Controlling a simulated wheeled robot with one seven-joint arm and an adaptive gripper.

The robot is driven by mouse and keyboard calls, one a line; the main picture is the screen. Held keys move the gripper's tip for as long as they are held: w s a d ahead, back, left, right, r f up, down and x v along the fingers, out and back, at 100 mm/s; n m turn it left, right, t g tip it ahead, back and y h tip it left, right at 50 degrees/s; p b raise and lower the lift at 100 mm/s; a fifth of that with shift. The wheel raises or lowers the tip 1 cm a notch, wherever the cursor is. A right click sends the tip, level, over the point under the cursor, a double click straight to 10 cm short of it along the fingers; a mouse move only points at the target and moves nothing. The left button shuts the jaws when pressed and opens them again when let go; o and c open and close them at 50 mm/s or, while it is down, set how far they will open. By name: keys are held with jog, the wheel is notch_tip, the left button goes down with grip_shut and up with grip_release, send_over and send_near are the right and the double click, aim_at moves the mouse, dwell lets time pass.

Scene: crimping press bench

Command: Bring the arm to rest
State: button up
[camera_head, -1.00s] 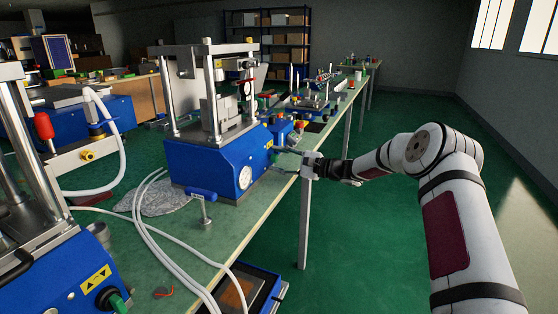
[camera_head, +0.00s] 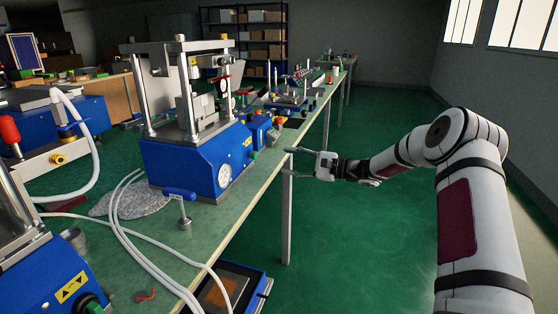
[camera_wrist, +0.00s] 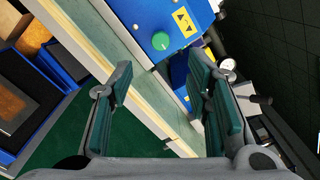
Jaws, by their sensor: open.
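In the wrist view the open fingers (camera_wrist: 160,100) have green pads, and the bench edge passes behind the gap. My arm reaches in from the right over the green floor, bent at the elbow.
A blue crimping press (camera_head: 196,160) with a gauge stands on the green-topped bench (camera_head: 232,218), left of my gripper. A blue tray (camera_head: 240,285) sits low beside the bench. White hoses (camera_head: 120,235) cross the bench. The floor (camera_head: 380,245) to the right is clear.

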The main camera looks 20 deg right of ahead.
jog(key=shift+s+d, duration=0.25)
jog(key=shift+d, duration=0.05)
